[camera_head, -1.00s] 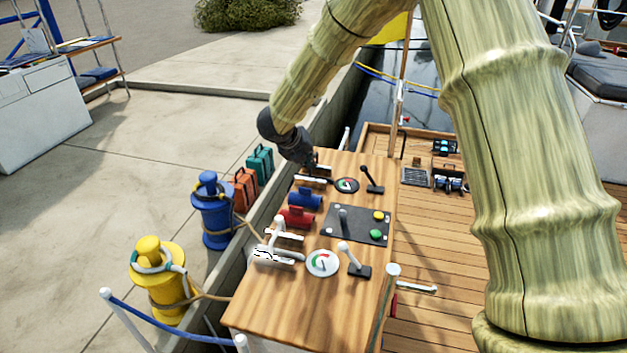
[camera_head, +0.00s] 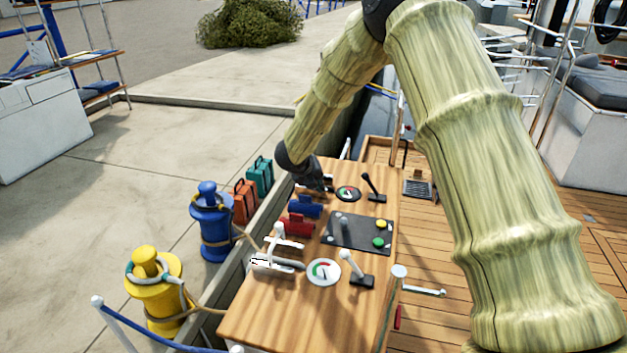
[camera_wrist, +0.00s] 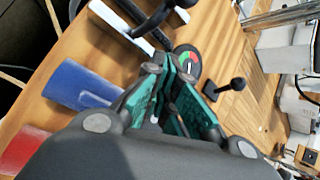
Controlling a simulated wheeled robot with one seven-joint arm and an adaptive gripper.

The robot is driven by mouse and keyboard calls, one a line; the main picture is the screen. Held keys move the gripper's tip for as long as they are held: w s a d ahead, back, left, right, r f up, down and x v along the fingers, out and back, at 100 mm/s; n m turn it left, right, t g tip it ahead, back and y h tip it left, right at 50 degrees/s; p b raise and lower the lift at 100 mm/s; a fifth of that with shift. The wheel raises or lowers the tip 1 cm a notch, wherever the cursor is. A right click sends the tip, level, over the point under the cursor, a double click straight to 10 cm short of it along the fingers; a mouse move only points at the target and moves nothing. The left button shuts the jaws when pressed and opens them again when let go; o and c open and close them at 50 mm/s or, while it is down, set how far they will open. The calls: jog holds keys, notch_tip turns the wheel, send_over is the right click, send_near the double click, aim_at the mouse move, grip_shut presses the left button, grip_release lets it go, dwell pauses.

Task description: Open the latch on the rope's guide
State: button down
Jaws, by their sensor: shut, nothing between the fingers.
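A wooden console carries the rope fittings. At its far end, a white and black guide-like fitting (camera_wrist: 125,22) shows in the wrist view, with a black arm above a white bar. I cannot tell for sure whether its latch is open or closed. My gripper (camera_head: 326,188) is low over the console's far end, beside this fitting, and largely hides it in the head view. In the wrist view my gripper (camera_wrist: 172,68) is shut and empty, its green-padded fingers just right of the fitting. A similar white fitting (camera_head: 278,264) is at the near end.
A blue cylinder (camera_head: 306,207) and a red one (camera_head: 296,227) lie along the console's left side. A gauge (camera_head: 347,194) and a black lever (camera_head: 373,187) stand right of my gripper. A black button panel (camera_head: 356,231) fills the middle.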

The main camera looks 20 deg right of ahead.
jog(key=shift+w+r, duration=0.6)
jog(key=shift+w, duration=0.15)
jog(key=shift+w+r, duration=0.55)
jog(key=shift+w, duration=0.2)
jog(key=shift+a, duration=0.1)
jog(key=shift+r+p, duration=0.15)
jog(key=shift+p, duration=0.25)
jog(key=shift+w+d+r+p, duration=0.15)
jog(key=shift+d+p, duration=0.05)
jog(key=shift+p, duration=0.55)
